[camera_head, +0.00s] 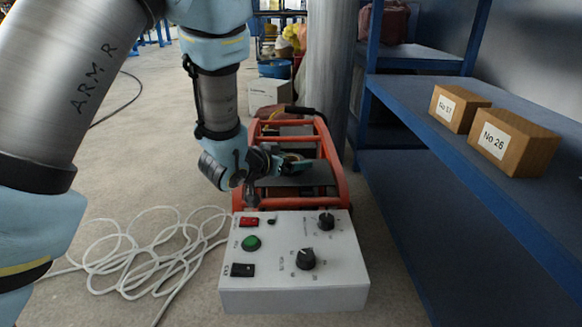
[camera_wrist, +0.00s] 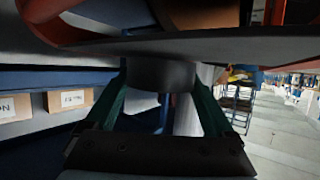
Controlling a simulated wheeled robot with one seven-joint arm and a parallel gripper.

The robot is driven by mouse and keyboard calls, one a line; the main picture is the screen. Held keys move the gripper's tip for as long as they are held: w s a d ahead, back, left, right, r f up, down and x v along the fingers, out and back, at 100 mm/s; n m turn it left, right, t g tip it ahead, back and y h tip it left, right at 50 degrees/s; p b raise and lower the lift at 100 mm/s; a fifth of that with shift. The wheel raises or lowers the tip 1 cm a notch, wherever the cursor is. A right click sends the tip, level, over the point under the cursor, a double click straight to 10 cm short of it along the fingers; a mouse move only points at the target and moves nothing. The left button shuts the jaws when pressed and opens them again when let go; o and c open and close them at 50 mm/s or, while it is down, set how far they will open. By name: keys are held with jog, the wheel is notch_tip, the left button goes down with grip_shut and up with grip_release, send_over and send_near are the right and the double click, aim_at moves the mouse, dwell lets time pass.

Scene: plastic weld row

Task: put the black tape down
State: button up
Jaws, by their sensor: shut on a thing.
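My gripper (camera_head: 290,165) is over the grey plate of the orange-framed machine (camera_head: 334,165), at its middle. In the wrist view its two green fingers are shut on a dark grey, round-sided thing, which I take to be the black tape (camera_wrist: 160,76). A broad grey surface with an orange edge lies right by the tape in that view. I cannot tell whether the tape touches the plate. In the head view the tape is too small and covered to make out clearly.
A white control box (camera_head: 294,285) with knobs and a green button stands in front of the machine. White cable (camera_head: 130,262) lies coiled on the floor at left. A blue shelf (camera_head: 425,105) with cardboard boxes (camera_head: 512,142) is at right. A metal column (camera_head: 325,65) rises behind.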

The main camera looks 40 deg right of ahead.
jog(key=shift+f, duration=0.15)
jog(key=shift+f, duration=0.1)
jog(key=o, duration=1.1)
jog(key=shift+r, duration=0.2)
jog(key=p+v, duration=1.1)
jog(key=v, duration=0.1)
jog(key=shift+p, duration=0.4)
